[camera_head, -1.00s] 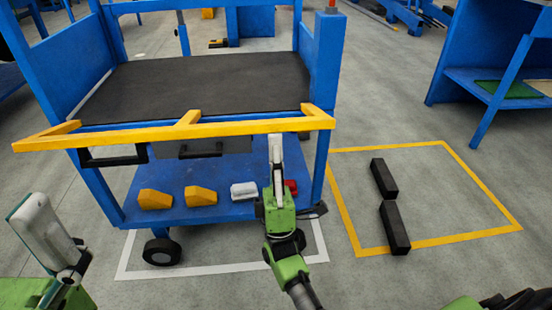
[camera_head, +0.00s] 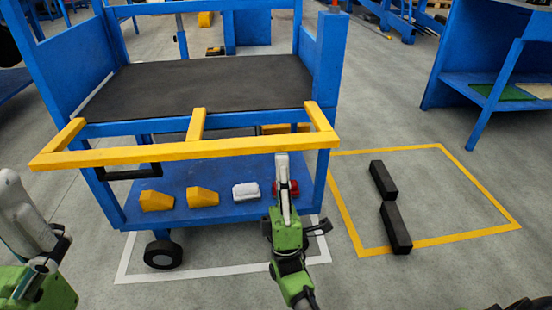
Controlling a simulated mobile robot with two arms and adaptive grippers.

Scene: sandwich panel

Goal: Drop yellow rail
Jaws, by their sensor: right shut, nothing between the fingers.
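The yellow rail (camera_head: 130,155) is a frame with a long front bar and short arms running back to the cart's black deck (camera_head: 205,82). Its front bar hangs below the deck's front edge. My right gripper (camera_head: 282,158) is shut and empty. Its fingertips overlap the right part of the front bar's lower edge in the head view; I cannot tell whether they touch. My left gripper (camera_head: 22,218) is at the left edge, apart from the rail, and its fingers are not clear.
The blue cart's lower shelf (camera_head: 215,172) carries two yellow blocks (camera_head: 178,200), a white piece (camera_head: 246,191) and a red piece (camera_head: 287,188). A blue table (camera_head: 500,85) stands beyond.

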